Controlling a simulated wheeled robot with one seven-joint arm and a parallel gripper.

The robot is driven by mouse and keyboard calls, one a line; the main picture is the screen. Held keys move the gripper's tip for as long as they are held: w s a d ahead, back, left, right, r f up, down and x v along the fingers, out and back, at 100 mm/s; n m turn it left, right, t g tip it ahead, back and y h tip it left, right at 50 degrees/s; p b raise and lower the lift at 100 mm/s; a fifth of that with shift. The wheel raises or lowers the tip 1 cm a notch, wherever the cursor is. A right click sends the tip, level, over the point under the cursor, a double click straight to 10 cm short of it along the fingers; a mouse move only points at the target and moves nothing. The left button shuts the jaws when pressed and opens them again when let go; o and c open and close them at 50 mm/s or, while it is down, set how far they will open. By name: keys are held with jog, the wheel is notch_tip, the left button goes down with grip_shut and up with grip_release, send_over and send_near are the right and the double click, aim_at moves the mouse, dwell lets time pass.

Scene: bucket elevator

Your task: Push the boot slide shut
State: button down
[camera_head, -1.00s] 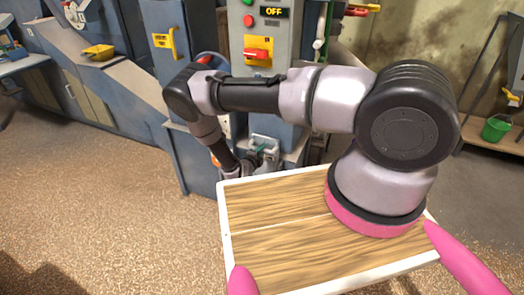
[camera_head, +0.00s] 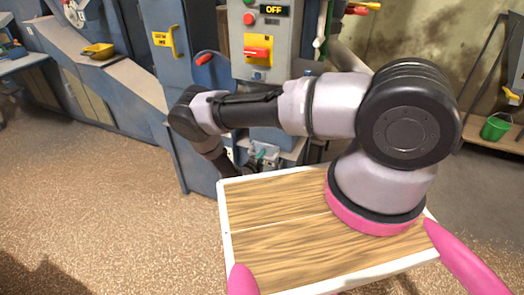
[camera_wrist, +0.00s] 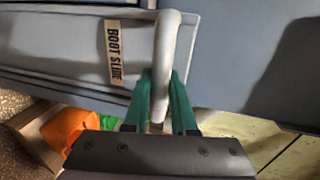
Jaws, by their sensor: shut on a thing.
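The boot slide (camera_wrist: 70,60) is a grey plate with a "BOOT SLIDE" label (camera_wrist: 114,53), seen close up in the wrist view. A pale grey bar handle (camera_wrist: 166,35) stands out from it, right of the label. My gripper (camera_wrist: 160,76) has its green fingers on either side of this handle and is shut on it. In the head view my gripper (camera_head: 262,155) is small, low at the foot of the blue machine, partly hidden by my arm. How far the slide stands open cannot be told.
An orange object (camera_wrist: 68,128) lies in a wooden box at the wrist view's lower left. A control panel (camera_head: 262,40) with an OFF sign and red switch stands above. A yellow scoop (camera_head: 98,50) lies at left. The grain-strewn floor is open at left.

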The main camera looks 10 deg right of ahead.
jog(key=shift+f, duration=1.45)
jog(key=shift+s+a, duration=0.1)
jog(key=c, duration=0.7)
grip_release()
jog(key=shift+c, duration=0.2)
jog(key=v, duration=1)
jog(key=shift+s+a, duration=0.15)
jog(key=shift+s, duration=0.1)
jog(key=shift+r, duration=0.1)
